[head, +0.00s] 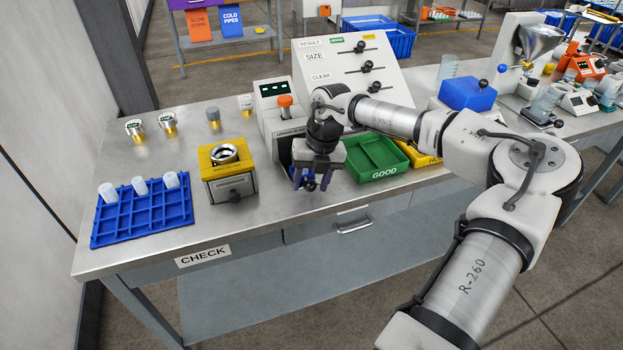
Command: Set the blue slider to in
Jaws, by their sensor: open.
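My gripper (314,178) points down at the front edge of the CHECK bench, left of the green GOOD tray (377,170). Its fingers are apart. A blue part (298,181) shows just behind and between the fingers, with a dark round knob (310,186) at its front. Most of this blue part is hidden by my gripper, so its position, in or out, cannot be told. I cannot tell whether the fingers touch the knob. A separate blue block (468,94) with a black knob sits farther back on the right.
A yellow-topped fixture (222,155) with a front knob and a blue rack (140,215) with white tubes stand to the left. The white machine (272,95) and a sloped panel (345,72) with black knobs stand behind. My arm crosses on the right.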

